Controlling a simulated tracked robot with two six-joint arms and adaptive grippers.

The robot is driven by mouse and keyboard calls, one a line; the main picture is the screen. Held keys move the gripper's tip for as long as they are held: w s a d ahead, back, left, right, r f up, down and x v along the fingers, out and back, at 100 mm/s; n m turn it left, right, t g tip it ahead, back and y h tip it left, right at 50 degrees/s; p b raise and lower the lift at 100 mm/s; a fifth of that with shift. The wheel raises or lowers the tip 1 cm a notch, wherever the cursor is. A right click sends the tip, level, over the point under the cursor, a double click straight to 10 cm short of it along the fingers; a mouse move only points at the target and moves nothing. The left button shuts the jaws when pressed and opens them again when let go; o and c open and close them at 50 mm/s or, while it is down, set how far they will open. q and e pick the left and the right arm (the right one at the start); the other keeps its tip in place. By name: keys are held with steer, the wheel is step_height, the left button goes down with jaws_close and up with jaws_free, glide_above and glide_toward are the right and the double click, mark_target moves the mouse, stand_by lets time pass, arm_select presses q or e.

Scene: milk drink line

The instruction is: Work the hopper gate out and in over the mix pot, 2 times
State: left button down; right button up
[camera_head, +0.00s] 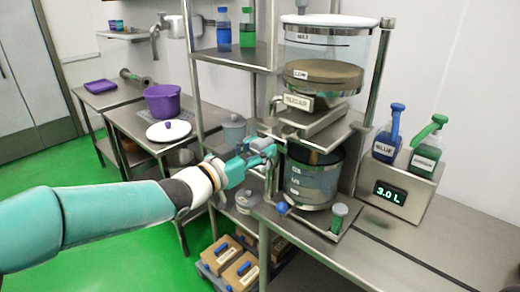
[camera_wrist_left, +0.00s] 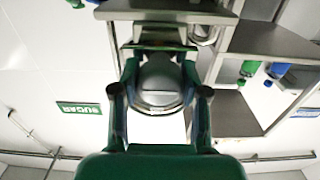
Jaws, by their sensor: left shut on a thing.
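The clear hopper (camera_head: 325,50) stands on the metal stand with a brown fill and a labelled plate at its front. The hopper gate (camera_head: 303,121) is the grey metal part under it, above the clear mix pot (camera_head: 318,183). My left gripper (camera_head: 264,150) is at the front left of the stand, beside the upper part of the pot. In the left wrist view its fingers (camera_wrist_left: 160,100) are shut around a grey part, apparently the handle of the gate (camera_wrist_left: 160,72). How far the gate is out is hard to tell. My right gripper is in neither view.
A scale (camera_head: 390,193) reading 3.0 L, with a blue and a green bottle, stands right of the pot. A purple pot (camera_head: 162,101) is on the left table. The right counter (camera_head: 430,235) has free room.

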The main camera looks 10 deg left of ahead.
arm_select(q)
steer(key=c, duration=0.9)
jaws_free()
steer(key=shift+f, duration=0.15)
steer(key=o, duration=0.3)
steer(key=shift+s+a, duration=0.15)
steer(key=shift+s, duration=0.2)
steer(key=shift+o, duration=0.2)
steer(key=shift+w, duration=0.15)
steer(key=v, duration=1.2)
steer(key=shift+c, duration=0.3)
